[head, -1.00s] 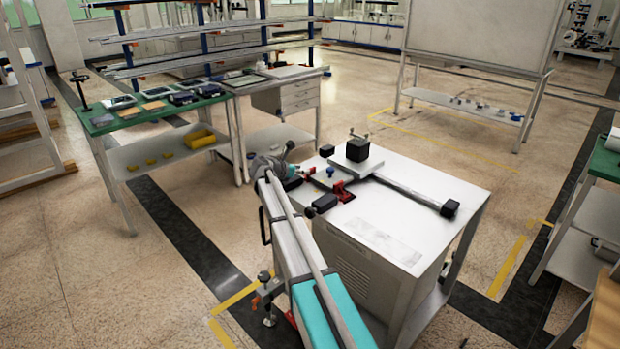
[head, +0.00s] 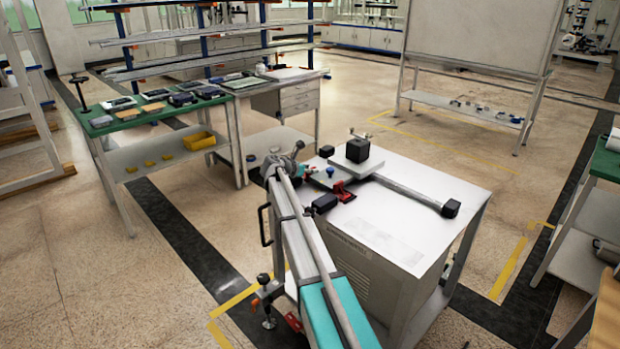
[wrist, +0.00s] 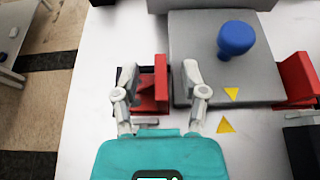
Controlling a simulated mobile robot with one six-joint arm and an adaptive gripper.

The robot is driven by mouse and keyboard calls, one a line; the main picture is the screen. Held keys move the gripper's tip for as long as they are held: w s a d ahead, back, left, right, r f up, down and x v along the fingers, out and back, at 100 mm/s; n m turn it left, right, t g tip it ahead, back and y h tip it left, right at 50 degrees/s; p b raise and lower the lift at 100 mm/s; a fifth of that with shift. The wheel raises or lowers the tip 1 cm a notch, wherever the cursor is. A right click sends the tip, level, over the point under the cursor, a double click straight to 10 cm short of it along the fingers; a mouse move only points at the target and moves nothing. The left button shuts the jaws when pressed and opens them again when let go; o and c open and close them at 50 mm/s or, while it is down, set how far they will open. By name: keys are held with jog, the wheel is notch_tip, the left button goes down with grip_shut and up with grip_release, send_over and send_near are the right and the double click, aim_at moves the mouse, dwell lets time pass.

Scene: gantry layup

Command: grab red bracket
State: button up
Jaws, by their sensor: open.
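A red bracket (wrist: 160,92) lies on the white worktop, between the two fingers of my gripper (wrist: 158,68) in the wrist view. The fingers are spread on either side of it, apart from it as far as I can see. A second red bracket (wrist: 297,78) stands at the right edge of a grey plate; it also shows in the head view (head: 342,191). The plate (wrist: 195,75) carries a blue knob (wrist: 237,38) and lies right of my gripper. In the head view my arm end largely hides the bracket between the fingers.
A dark box (head: 324,203) sits near the front edge. The cabinet's front right top is clear.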

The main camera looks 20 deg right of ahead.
dwell(0.5)
grip_shut()
